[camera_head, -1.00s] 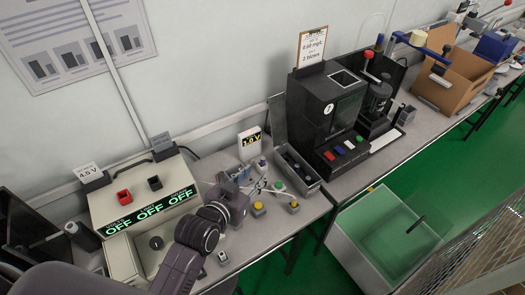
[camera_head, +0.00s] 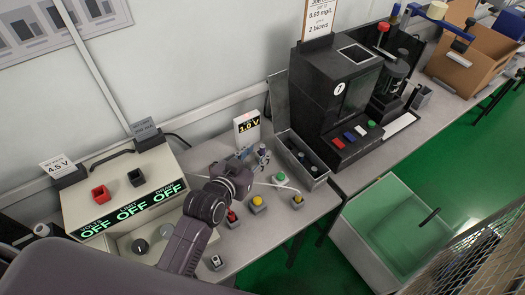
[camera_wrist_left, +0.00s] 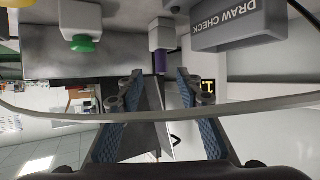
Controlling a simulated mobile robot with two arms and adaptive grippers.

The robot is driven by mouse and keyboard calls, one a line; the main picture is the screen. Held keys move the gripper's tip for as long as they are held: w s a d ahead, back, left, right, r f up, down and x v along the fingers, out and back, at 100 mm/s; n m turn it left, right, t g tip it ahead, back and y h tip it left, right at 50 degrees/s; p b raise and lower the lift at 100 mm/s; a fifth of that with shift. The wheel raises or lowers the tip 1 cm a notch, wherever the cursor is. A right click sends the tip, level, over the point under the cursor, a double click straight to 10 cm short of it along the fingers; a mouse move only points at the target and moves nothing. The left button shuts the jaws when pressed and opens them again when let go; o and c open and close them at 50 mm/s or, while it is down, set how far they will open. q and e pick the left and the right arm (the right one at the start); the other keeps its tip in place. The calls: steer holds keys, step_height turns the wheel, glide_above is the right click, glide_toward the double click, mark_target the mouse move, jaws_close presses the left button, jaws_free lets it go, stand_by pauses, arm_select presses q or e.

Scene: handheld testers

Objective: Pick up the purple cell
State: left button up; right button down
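The purple cell (camera_wrist_left: 160,62) points out of a pale holder (camera_wrist_left: 161,35) in the left wrist view, which looks upside down. In the head view the purple cell (camera_head: 262,152) is small, near the back of the bench by the voltage display. My left gripper (camera_wrist_left: 152,84) is open, its two blue-padded fingers spread on either side of the line to the purple cell. The cell appears beyond the fingertips; I cannot tell the exact gap. In the head view my left gripper (camera_head: 244,172) is just left of the cell, its fingertips hard to make out. My right gripper is not in view.
A grey DRAW CHECK block (camera_wrist_left: 240,25) sits close beside the purple cell. The voltage display (camera_head: 247,128) is behind. A grey trough (camera_head: 301,158) and black tester (camera_head: 338,100) stand to the right.

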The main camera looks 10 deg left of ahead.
mark_target(262, 147)
arm_select(q)
steer(key=shift+p+x, duration=0.3)
steer(key=shift+x, duration=2.3)
steer(key=shift+a+r, duration=0.1)
jaws_close()
